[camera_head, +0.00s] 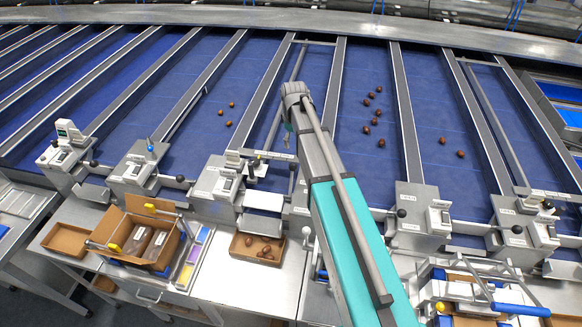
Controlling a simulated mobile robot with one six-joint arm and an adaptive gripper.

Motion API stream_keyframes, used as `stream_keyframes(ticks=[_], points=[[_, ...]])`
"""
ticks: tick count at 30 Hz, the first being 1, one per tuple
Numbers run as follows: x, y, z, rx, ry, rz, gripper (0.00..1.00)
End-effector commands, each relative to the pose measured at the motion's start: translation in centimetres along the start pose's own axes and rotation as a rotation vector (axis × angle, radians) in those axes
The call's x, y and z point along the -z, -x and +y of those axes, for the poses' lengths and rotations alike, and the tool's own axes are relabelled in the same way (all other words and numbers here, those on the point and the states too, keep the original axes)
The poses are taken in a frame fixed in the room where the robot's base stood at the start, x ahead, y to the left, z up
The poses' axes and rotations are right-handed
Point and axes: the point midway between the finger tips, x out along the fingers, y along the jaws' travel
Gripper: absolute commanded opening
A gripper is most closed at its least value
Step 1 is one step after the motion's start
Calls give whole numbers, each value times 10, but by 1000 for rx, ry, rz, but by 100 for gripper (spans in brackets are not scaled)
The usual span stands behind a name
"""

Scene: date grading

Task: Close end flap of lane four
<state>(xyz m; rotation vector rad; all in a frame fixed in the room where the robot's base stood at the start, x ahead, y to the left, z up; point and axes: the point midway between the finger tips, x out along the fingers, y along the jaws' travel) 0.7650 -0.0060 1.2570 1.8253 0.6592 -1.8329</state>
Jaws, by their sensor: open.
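Blue sorting lanes run away from me, split by metal rails, with metal end units at their near ends. The lane labels are too small to read, so I cannot tell which is lane four. A flat pale plate (264,200) sticks out at the near end of one lane, left of my arm; it looks like a lowered end flap. A black-knobbed lever (254,163) stands just behind it. My teal and grey arm crosses the middle of the view and hides part of the lane ends.
Brown dates lie on several lanes, some on the lane right of my arm (366,120). An open cardboard box (127,228) with packs stands at the left. A shallow tray (235,247) of dates sits below the plate. A blue-handled device (520,309) is at lower right.

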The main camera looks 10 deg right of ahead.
Motion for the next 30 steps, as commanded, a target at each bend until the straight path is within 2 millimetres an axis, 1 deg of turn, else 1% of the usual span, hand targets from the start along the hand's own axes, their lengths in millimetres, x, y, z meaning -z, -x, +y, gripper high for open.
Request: stream_keyframes(ticks=[5, 11, 30], points=[[1, -4, -2, 0, 3, 0, 83], [2, -15, -2, 0, 4, 0, 83], [3, -64, -3, 0, 5, 0, 83]])
